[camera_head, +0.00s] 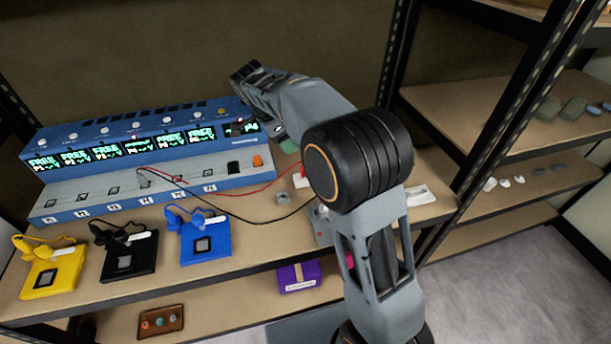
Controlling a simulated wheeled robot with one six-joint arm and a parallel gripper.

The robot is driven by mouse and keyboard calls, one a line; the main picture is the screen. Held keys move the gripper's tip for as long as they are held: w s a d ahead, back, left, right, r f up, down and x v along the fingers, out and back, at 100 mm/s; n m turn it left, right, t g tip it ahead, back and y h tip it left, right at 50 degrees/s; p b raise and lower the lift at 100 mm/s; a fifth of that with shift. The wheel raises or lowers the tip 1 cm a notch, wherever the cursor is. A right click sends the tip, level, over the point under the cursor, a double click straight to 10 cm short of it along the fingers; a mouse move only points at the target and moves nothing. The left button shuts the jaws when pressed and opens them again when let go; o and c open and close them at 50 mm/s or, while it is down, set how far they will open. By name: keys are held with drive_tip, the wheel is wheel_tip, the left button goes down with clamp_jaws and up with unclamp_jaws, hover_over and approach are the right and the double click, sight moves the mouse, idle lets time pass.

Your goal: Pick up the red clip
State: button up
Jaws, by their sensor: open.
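A red lead runs right from the blue device (160,185) along its front. A small red piece (303,169), which may be the red clip, shows at the lead's right end beside my arm's black joint. It is tiny, partly hidden by my arm, and its shape is unclear. My gripper (241,74) is raised above the back right of the blue device, well apart from the red piece. It is open, and I see nothing held in it.
Yellow (52,272), black (128,252) and blue (206,240) pads with coiled leads lie along the bench's front. A black lead crosses the bench. A purple box (298,277) sits on the lower shelf. A shelving unit with a dark upright (510,110) stands right.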

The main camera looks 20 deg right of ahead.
drive_tip(key=x, duration=0.7)
drive_tip(key=b+x, duration=0.1)
drive_tip(key=x, duration=0.5)
drive_tip(key=shift+w+d+f, duration=0.15)
drive_tip(key=shift+w+f, duration=0.1)
drive_tip(key=shift+f, duration=0.05)
clamp_jaws()
